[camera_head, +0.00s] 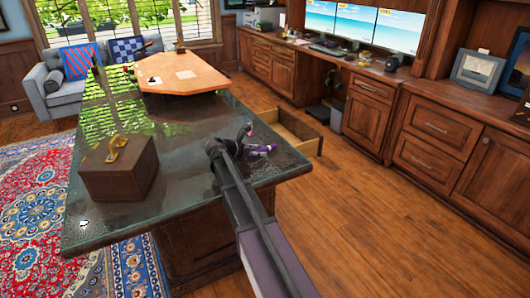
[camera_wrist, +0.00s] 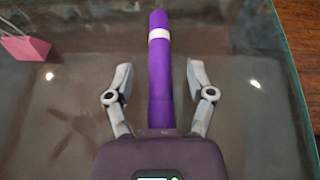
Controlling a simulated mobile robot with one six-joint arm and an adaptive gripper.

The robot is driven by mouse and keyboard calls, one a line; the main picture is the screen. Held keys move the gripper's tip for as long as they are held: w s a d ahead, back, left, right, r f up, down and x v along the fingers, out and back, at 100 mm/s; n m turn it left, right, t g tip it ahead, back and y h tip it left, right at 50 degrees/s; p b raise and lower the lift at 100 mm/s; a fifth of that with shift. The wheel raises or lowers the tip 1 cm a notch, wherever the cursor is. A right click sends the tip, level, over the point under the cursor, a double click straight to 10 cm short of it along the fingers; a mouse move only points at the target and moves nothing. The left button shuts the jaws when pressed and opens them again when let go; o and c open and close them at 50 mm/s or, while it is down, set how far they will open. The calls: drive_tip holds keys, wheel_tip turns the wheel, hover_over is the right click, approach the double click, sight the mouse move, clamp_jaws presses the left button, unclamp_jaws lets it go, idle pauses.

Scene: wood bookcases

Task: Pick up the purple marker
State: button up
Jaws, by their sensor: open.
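The purple marker (camera_wrist: 158,22) with a white band lies on the glass tabletop in the wrist view. It runs lengthwise between the two grey fingers of my gripper (camera_wrist: 160,72). The fingers are spread apart, with a gap on each side of the marker. Its near end is hidden behind the gripper body. In the head view, my gripper (camera_head: 250,142) is low over the right side of the glass desk (camera_head: 200,180), with a small purple shape, likely the marker (camera_head: 268,148), beside it.
A pink object with wire handles, like a binder clip (camera_wrist: 25,47), lies left of the gripper. A wooden box (camera_head: 118,168) with a yellow handle stands on the desk's left. An open drawer (camera_head: 295,137) juts out beyond the right edge. The wood floor at right is clear.

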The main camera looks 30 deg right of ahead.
idle(0.4)
clamp_jaws()
drive_tip(key=shift+r, duration=0.2)
wheel_tip(320, 180, up, 3)
drive_tip(key=p, duration=0.3)
drive_tip(key=shift+f, duration=0.15)
drive_tip(key=s+d, duration=0.3)
drive_tip(key=d, duration=0.1)
drive_tip(key=s+d+r+p, duration=0.1)
drive_tip(key=s+d, duration=0.2)
drive_tip(key=s, duration=0.1)
drive_tip(key=s+d+r+p, duration=0.1)
drive_tip(key=s+d, duration=0.3)
drive_tip(key=shift+d, duration=0.35)
